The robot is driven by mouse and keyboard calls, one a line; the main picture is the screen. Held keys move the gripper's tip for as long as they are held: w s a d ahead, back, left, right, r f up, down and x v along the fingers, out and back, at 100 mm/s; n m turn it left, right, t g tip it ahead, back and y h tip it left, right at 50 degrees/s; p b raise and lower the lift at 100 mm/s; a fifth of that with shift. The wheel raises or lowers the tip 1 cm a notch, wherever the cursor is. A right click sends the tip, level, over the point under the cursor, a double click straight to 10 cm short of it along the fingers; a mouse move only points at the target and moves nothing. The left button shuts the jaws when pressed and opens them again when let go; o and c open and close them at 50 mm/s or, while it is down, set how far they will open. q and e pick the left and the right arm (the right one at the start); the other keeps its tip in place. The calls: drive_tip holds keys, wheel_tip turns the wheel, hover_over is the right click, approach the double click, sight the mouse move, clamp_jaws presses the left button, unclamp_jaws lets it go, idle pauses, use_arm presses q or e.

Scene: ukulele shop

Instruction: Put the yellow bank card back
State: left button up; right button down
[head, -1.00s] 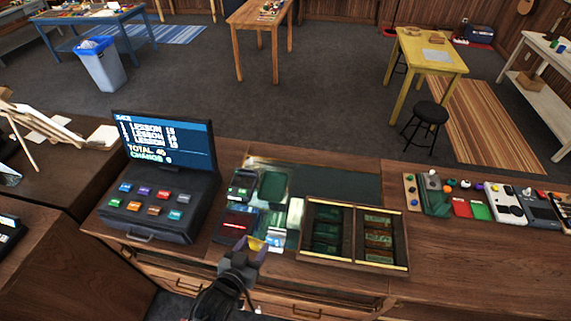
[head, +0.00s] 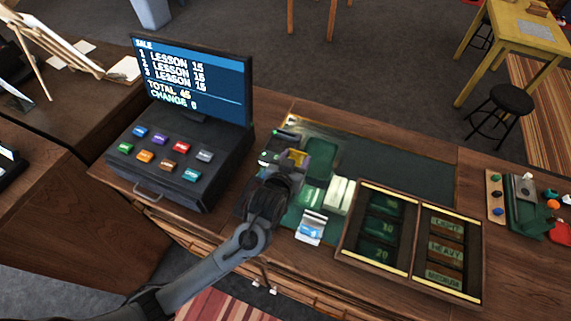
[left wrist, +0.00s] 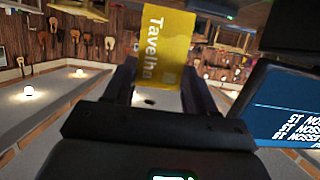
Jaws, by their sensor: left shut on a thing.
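The yellow bank card (head: 298,155) is held in my left gripper (head: 291,162), above the dark devices at the left of the counter mat. In the left wrist view the card (left wrist: 165,45) stands between the two fingers, with "Tavelha" printed on it. A small dark device with a pale screen (head: 269,158) shows just left of the gripper. My gripper and wrist cover part of the counter there. I cannot tell whether the card touches anything. My right gripper is not in view.
The till with its lit screen (head: 195,82) stands close on the left. A wooden tray (head: 413,200) with labelled compartments stands to the right. Pedals and small parts lie at far right.

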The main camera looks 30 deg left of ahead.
use_arm(q)
drive_tip(key=shift+w+d, duration=0.2)
drive_tip(key=shift+w, duration=0.05)
drive_tip(key=shift+f+b, duration=0.1)
drive_tip(key=shift+b, duration=0.3)
drive_tip(key=shift+w+f, duration=0.15)
drive_tip(key=shift+f, duration=4.45)
drive_tip(key=shift+f, duration=0.1)
drive_tip(key=o, duration=1)
